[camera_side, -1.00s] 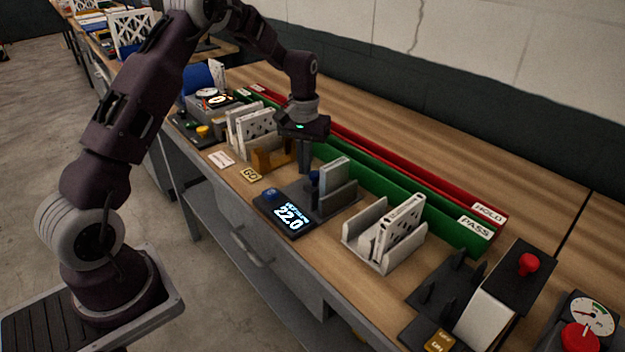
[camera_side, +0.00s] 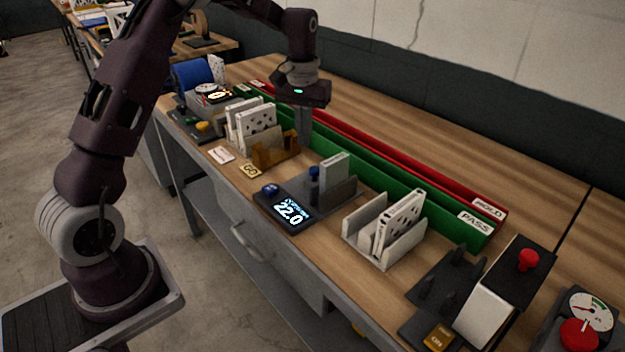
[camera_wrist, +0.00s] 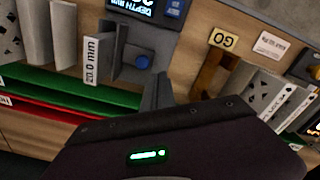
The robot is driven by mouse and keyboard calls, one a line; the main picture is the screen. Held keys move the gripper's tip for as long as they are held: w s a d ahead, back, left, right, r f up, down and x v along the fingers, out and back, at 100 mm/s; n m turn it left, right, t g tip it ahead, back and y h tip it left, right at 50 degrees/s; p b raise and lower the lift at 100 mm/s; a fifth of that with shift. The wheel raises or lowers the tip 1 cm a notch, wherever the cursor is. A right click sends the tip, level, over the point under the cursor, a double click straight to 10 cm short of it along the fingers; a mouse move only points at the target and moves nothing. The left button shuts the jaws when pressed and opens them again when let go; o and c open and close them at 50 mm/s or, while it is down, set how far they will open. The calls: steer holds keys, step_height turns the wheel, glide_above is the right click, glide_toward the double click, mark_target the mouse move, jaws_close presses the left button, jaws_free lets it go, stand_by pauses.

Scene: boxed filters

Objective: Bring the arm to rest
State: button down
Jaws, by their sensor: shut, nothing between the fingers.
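My gripper (camera_side: 304,128) hangs above the green and red channels near the middle of the bench, with its fingers together and pointing down. It holds nothing. In the wrist view, the dark gripper body (camera_wrist: 180,145) fills the lower middle. A depth gauge (camera_side: 290,210) with a display reading 22.0 stands on the bench below and in front of the gripper. A light block (camera_side: 334,168) stands upright in the gauge. A brown GO gauge (camera_side: 275,152) sits on the bench left of the gauge, just below the gripper.
A green PASS channel (camera_side: 420,207) and a red HOLD channel (camera_side: 440,183) run along the bench. Boxed filters stand in a rack (camera_side: 252,128) at left and a grey holder (camera_side: 383,245) at right. A red button box (camera_side: 515,272) stands at right. Bare wood lies behind the channels.

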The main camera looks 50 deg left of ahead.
steer(key=s+d+r+m+t, duration=0.2)
steer(key=s+d+r, duration=0.6)
steer(key=s+r, duration=0.4)
steer(key=s+d+m+t, duration=0.1)
steer(key=s+d+m, duration=0.1)
steer(key=s, duration=0.7)
steer(key=s+d+m+t, duration=0.2)
steer(key=s+d, duration=0.2)
steer(key=s, duration=0.5)
steer(key=shift+s+d+r+t, duration=0.15)
steer(key=shift+d+t, duration=0.15)
steer(key=shift+d, duration=0.05)
